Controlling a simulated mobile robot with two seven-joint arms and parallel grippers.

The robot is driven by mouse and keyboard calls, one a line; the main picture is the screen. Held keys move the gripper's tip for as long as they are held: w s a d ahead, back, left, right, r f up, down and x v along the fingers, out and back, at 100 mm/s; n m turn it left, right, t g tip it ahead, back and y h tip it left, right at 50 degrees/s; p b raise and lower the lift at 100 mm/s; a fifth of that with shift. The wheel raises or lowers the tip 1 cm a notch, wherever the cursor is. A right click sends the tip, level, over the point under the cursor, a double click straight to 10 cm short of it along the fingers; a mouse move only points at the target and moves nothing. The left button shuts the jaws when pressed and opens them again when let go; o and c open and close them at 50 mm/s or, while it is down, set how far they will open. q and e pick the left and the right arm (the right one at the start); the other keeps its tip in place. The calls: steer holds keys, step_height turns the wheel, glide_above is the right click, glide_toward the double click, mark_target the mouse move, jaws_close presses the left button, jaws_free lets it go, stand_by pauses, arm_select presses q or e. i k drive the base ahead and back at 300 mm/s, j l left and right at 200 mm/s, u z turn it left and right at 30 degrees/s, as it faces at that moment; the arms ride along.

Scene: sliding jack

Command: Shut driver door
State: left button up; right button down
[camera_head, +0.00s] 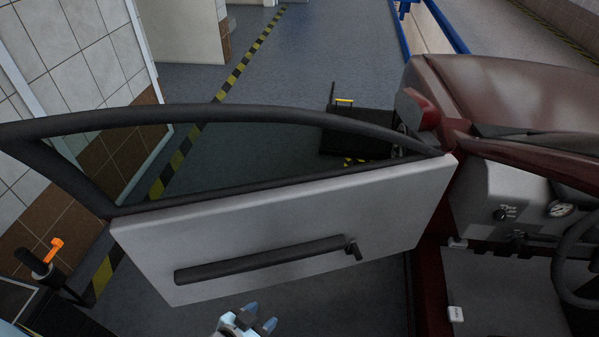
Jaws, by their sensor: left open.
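The driver door (310,220) of a dark red car stands wide open, its light grey inner panel facing me. It has a dark window frame (215,113), a long black armrest handle (260,260) and a small window crank (353,250). The door joins the car body at the right, near the side mirror (418,108). My left gripper (261,317) is at the bottom edge of the view, open and empty, below the door's lower edge in the picture. I cannot tell whether it touches the door. My right gripper is not in view.
The car's dashboard and steering wheel (577,262) are at the right. A black jack-like platform (356,132) sits on the floor beyond the window. A tiled wall (85,60) stands at the left, with a black item with an orange lever (52,250) at lower left.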

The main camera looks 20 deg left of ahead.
mark_target(197, 247)
steer(key=u, duration=0.85)
steer(key=i+j+u, duration=0.15)
steer(key=i+j, duration=0.35)
steer(key=i, duration=0.45)
